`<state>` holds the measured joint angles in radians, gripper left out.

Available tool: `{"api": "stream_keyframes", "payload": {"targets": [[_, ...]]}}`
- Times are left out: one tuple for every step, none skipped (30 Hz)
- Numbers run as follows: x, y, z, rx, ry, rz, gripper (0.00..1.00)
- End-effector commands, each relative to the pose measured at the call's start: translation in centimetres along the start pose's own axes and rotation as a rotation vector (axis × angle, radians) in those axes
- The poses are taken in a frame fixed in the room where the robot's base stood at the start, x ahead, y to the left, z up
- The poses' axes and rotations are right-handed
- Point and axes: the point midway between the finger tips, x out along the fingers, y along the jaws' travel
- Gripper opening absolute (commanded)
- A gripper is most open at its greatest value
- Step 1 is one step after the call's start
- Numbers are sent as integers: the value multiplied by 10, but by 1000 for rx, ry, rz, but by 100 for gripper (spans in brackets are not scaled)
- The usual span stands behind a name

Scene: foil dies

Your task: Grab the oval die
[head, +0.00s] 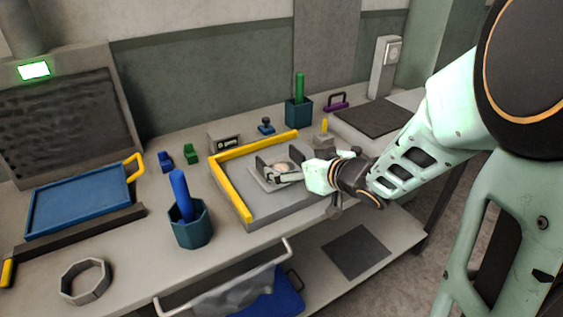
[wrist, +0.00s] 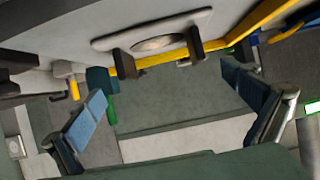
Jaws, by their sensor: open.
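A light oval shape (head: 282,167) lies on a pale plate (head: 262,183) between two dark upright brackets, inside the yellow-edged grey press bed. I cannot tell whether this is the oval die itself. In the wrist view the same oval (wrist: 158,43) shows at the top, between the brackets. My gripper (wrist: 163,80) is open, its two blue-padded fingers wide apart with nothing between them. In the head view my gripper (head: 290,176) is over the right side of the bed, close to the plate, and partly hides it.
Small blue (head: 165,161), green (head: 191,154) and dark blue (head: 266,126) pieces stand behind the bed. A teal cup (head: 298,112) with a green rod and a purple-handled piece (head: 337,102) are farther back. A hexagonal cup (head: 192,230) stands front left, near a blue tray (head: 80,200).

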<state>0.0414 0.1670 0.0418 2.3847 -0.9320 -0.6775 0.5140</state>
Motion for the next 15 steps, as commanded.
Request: {"api": "stream_keyframes", "payload": {"targets": [[8,0,2,1,0,-1,100],[12,0,2,1,0,-1,100],[15,0,1,0,1,-1,100],[17,0,1,0,1,0,100],[19,0,0,1,1,0,100],[21,0,0,0,1,0,100],[23,0,1,0,1,0,100],[27,-1,2,0,0,0,100],[32,-1,3,0,0,0,100],[37,-2,4,1,0,0,100],[42,-3,4,1,0,-1,100],[49,-3,5,1,0,-1,100],[53,-4,5,1,0,-1,100],[57,-3,4,1,1,0,100],[62,-3,4,0,1,0,100]]}}
